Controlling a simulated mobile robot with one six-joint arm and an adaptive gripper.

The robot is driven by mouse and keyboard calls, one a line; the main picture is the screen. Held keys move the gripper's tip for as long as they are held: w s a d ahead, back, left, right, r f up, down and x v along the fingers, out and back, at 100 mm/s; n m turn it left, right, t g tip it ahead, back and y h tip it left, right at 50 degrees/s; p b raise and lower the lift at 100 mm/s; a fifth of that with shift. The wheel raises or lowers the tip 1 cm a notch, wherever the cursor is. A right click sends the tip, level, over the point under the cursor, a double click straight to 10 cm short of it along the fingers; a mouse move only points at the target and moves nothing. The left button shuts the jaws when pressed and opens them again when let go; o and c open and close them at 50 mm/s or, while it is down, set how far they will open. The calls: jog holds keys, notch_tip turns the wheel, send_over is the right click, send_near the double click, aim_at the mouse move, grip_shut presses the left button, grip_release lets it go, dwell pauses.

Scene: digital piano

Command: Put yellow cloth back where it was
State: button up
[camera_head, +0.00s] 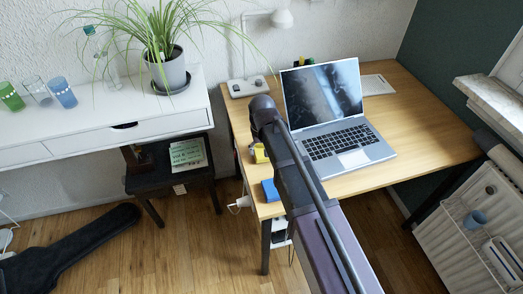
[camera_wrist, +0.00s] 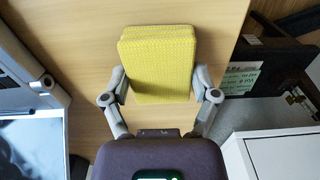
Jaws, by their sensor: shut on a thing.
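The yellow cloth (camera_wrist: 158,62) is a folded, textured block in the wrist view, with the wooden desk (camera_wrist: 75,50) behind it. My gripper (camera_wrist: 160,82) has one finger on each side of the cloth and is shut on it. In the head view the yellow cloth (camera_head: 260,155) shows near the left edge of the desk (camera_head: 420,150), partly hidden by my arm. I cannot tell whether it touches the desktop or is held just above it.
A blue cloth (camera_head: 270,190) lies at the desk's front left corner. An open laptop (camera_head: 335,115) stands right of my arm. A white lamp (camera_head: 281,18) stands behind. A dark stool (camera_head: 170,175) with papers is left, below the white piano-like table (camera_head: 100,120).

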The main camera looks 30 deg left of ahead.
aim_at(262, 150)
jog(key=shift+f, duration=0.1)
jog(key=o, duration=0.9)
jog(key=shift+c, duration=0.2)
notch_tip(262, 150, up, 12)
jog(key=p, duration=1.2)
jog(key=shift+d, duration=0.15)
dwell(0.6)
